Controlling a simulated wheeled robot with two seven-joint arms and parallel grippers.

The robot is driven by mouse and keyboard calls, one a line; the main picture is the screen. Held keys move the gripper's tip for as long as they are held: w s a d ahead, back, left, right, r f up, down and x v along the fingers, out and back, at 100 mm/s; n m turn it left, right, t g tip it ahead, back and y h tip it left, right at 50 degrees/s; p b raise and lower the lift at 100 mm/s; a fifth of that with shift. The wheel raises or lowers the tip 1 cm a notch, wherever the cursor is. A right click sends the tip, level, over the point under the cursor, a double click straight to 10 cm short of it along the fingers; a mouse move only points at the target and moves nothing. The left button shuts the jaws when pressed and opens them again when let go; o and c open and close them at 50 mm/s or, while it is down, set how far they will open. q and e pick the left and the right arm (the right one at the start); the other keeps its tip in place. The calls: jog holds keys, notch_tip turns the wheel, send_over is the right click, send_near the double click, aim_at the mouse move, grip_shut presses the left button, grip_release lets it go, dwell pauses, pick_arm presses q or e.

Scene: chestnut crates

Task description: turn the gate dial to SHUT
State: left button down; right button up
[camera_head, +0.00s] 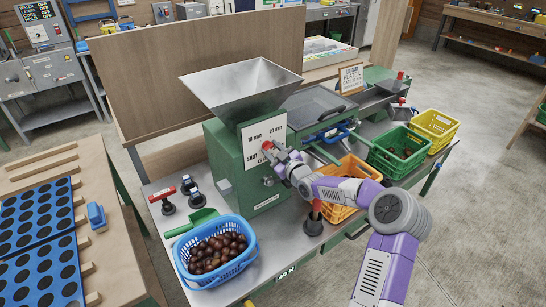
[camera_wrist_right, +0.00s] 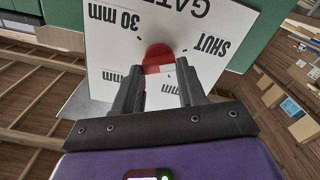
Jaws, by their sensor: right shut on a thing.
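The gate dial (camera_head: 267,146) is a small red knob on a white plate (camera_head: 254,133) on the front of the green machine (camera_head: 227,160). The plate carries several mm marks and the word SHUT. My right gripper (camera_head: 271,150) is at the plate, shut on the dial. In the right wrist view the red dial (camera_wrist_right: 158,55) sits between the two dark fingertips (camera_wrist_right: 159,80). SHUT shows on the plate (camera_wrist_right: 110,30) to the right of the dial there, and 30 mm to its left. I cannot tell which mark the dial points at. My left gripper is out of view.
A metal hopper (camera_head: 240,85) tops the machine. A blue basket of chestnuts (camera_head: 222,275) stands in front, with a green scoop (camera_head: 193,226) beside it. Orange (camera_head: 340,212), green (camera_head: 377,160) and yellow (camera_head: 441,121) crates stand to the right.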

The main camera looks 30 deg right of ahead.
jog(key=shift+n+b, duration=0.45)
jog(key=shift+n, duration=0.05)
jog(key=o, duration=1.1)
jog(key=shift+c, duration=0.2)
jog(key=s+p, duration=0.1)
jog(key=s, duration=0.6)
jog(key=shift+s+d+p, duration=0.3)
